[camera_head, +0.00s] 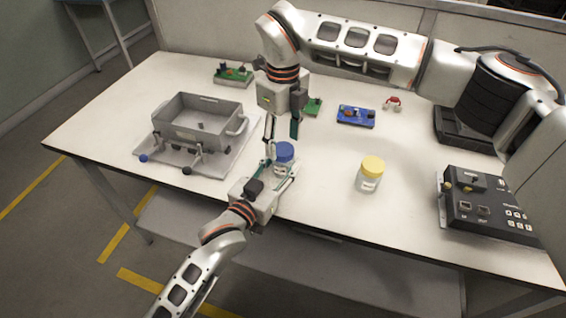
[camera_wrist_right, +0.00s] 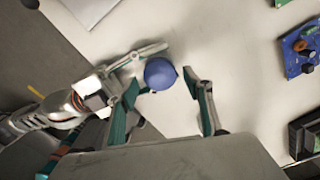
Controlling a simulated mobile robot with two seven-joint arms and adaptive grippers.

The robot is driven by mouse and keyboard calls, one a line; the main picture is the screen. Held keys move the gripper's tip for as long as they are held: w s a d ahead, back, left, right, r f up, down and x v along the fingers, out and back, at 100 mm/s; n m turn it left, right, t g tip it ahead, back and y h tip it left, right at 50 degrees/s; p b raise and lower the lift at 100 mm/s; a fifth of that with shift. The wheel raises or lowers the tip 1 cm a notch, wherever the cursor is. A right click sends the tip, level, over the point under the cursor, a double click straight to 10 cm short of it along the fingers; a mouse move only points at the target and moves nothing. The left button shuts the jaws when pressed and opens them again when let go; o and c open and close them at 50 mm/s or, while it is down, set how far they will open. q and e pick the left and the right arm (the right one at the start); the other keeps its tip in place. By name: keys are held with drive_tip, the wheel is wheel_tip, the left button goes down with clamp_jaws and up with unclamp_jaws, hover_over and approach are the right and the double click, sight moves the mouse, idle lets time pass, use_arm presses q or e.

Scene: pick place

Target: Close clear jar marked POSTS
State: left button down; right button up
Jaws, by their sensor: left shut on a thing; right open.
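A clear jar with a blue lid (camera_head: 284,151) stands near the table's front edge. My left gripper (camera_head: 279,171) comes from the front and is shut around the jar body, hiding most of it. My right gripper (camera_head: 281,143) points down from above and is open, its fingers apart beside the lid. In the right wrist view, the round blue lid (camera_wrist_right: 160,73) shows between the right fingertips with some room at the right finger. I cannot tell how firmly the lid sits, and no marking shows on this jar. A second jar with a yellow lid (camera_head: 371,169) bears a label too small to read.
A grey bin (camera_head: 197,120) on a light tray stands left. A black control box (camera_head: 487,209) stands right. A blue board (camera_head: 356,116), green boards (camera_head: 233,74) and a small red and white item (camera_head: 393,103) lie toward the back. The table between the jars is clear.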

drive_tip(key=shift+f, duration=0.85)
drive_tip(key=c, duration=1.1)
drive_tip(key=shift+c, duration=0.2)
drive_tip(key=o, duration=1.3)
